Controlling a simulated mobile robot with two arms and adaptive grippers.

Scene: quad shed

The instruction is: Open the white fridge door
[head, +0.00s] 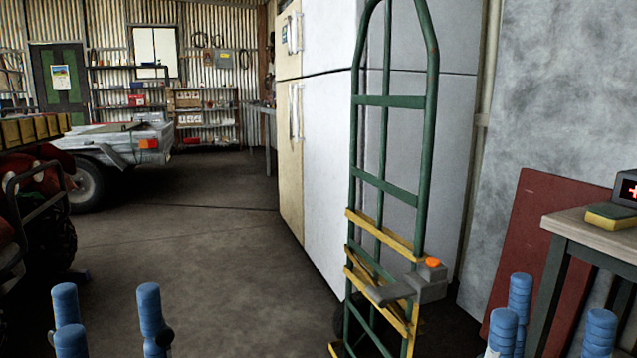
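The white fridge (332,150) stands at the centre, behind a green hand truck. Its side faces me, and its cream-looking front is seen at a steep angle, facing left. The lower door (288,180) has a vertical handle (297,112), and the upper door (288,55) has a handle (293,32). Both doors look shut. My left gripper (108,308) is at the bottom left, its blue fingers spread and empty. My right gripper (552,318) is at the bottom right, fingers spread and empty. Both are well apart from the fridge.
The green hand truck (391,102) with yellow bars stands close in front of the fridge's side. A table (570,222) and a red board (520,240) are at the right. A vehicle (40,215) and trailer (110,145) are at the left. Open floor (200,250) lies left of the fridge.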

